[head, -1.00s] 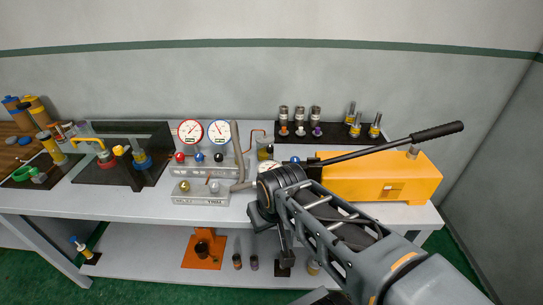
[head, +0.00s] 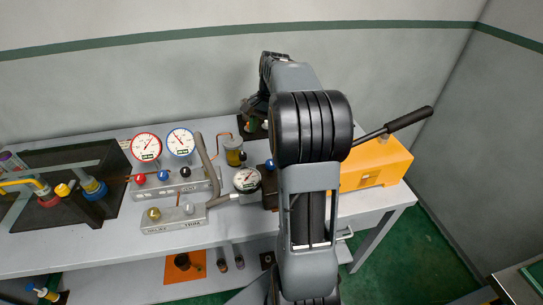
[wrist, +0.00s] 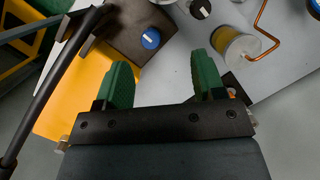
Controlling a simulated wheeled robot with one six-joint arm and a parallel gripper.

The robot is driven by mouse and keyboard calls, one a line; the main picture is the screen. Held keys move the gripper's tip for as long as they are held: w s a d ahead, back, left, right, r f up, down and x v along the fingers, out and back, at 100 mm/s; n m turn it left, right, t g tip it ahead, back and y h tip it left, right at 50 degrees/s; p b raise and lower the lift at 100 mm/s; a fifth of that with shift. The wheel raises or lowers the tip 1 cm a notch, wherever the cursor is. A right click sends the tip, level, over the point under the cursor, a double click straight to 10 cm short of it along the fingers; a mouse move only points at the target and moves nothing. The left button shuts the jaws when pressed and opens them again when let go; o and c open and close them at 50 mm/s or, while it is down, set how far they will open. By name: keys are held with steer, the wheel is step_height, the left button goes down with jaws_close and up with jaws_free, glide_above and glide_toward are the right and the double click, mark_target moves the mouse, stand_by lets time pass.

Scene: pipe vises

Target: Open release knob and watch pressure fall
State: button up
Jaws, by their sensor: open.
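A blue round knob (wrist: 150,39) with a white mark sits on a dark block (wrist: 112,28) at the end of the yellow pump (wrist: 75,100). The knob also shows in the head view (head: 269,164), just left of my arm. My gripper (wrist: 164,66) is open and empty, its green fingers apart, with the knob ahead of it in the wrist view. The head view shows no clear fingertips, as my arm covers much of the pump (head: 385,160). A small pressure gauge (head: 246,179) stands left of the block; its reading is too small to tell.
The pump's black lever (head: 409,118) slopes up to the right and crosses the left of the wrist view. A glass reservoir (wrist: 238,45) with a copper pipe stands at the right there. Two larger gauges (head: 146,147) (head: 181,142) and a valve manifold (head: 175,185) are on the bench.

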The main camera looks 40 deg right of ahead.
mark_target(271, 162)
steer(key=d+f+m+y, duration=0.2)
steer(key=d+m, duration=0.1)
steer(key=d, duration=0.3)
steer(key=shift+h, duration=0.3)
steer(key=p+x, duration=0.1)
steer(key=x, duration=1.1)
steer(key=shift+s+f+p, duration=0.15)
steer(key=shift+p, duration=0.15)
steer(key=shift+g, duration=0.3)
steer(key=c, duration=0.9)
